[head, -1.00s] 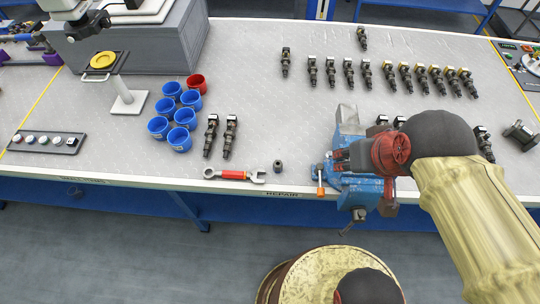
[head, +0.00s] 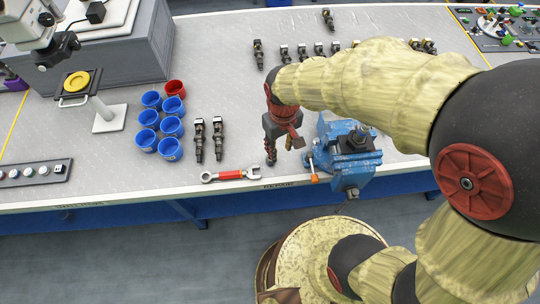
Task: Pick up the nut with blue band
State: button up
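The nut with blue band cannot be made out now. In the earlier head view a small dark nut stood on the bench between the wrench and the vise. My gripper (head: 272,157) now points down at that spot, just right of the open end of the red-handled wrench (head: 231,174) and left of the blue vise (head: 343,156). Its dark fingers cover the place, and whether they touch or hold the nut is not visible. The finger opening is too small and dark to judge.
Two injectors (head: 208,140) lie left of my gripper, beside several blue cups (head: 148,119) and one red cup (head: 175,89). A row of injectors (head: 302,52) stands behind, partly hidden by my arm. The bench front edge is close.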

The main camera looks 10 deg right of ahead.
jog(key=n, duration=0.2)
send_over(269, 157)
notch_tip(269, 157, down, 6)
jog(key=shift+a+f, duration=0.1)
jog(key=shift+f, duration=0.1)
notch_tip(269, 157, down, 7)
jog(key=shift+w+f, duration=0.15)
jog(key=shift+f, duration=0.05)
jog(key=shift+c, duration=1.4)
jog(key=shift+r, duration=0.1)
grip_shut()
